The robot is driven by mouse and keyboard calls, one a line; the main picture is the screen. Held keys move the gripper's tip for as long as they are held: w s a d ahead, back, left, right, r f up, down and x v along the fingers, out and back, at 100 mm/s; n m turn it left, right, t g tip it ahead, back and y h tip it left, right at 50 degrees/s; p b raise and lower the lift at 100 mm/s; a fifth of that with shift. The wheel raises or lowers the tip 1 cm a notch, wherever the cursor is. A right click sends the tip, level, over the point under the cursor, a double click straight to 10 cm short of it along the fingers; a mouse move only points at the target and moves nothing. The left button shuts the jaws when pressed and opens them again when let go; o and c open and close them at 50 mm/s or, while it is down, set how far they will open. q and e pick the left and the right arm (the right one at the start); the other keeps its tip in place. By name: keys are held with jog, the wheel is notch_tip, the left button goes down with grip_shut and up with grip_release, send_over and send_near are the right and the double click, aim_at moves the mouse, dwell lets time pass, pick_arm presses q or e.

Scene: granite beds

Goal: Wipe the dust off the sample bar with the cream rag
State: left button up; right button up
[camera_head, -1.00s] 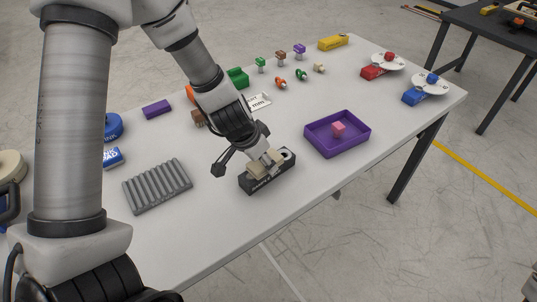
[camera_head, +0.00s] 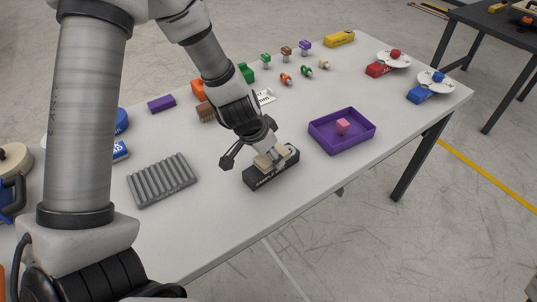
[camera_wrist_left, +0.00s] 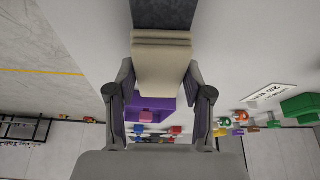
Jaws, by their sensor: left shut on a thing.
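The sample bar (camera_head: 258,179) is a dark block with pale lettering on its front side, lying near the table's front edge. My left gripper (camera_head: 274,155) is shut on the rag from above. In the left wrist view the rag (camera_wrist_left: 160,72) is between the fingers, with a dark surface (camera_wrist_left: 165,14), seemingly the bar, beyond it. Dust cannot be made out. My right gripper is not in view.
A purple tray (camera_head: 326,143) with a pink cube (camera_head: 343,126) stands right of the bar. A grey ribbed rack (camera_head: 162,180) is to its left. Small coloured pieces, a yellow block (camera_head: 340,39) and two white discs are farther back. The table's front edge is close to the bar.

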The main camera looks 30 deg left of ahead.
pick_arm(q)
jog(key=shift+w+d+f, duration=0.1)
jog(key=shift+w+d, duration=0.15)
jog(key=shift+w, duration=0.35)
jog(key=shift+s+a+p, duration=0.15)
jog(key=shift+s+p, duration=0.2)
jog(key=shift+s, duration=0.15)
jog(key=shift+s+a+p, duration=0.25)
jog(key=shift+s+p, duration=0.05)
jog(key=shift+s, duration=0.35)
jog(key=shift+w+d+f+b, duration=0.1)
jog(key=shift+w+d+b, duration=0.1)
jog(key=shift+w+b, duration=0.45)
jog(key=shift+w+d, duration=0.2)
jog(key=shift+w, duration=0.25)
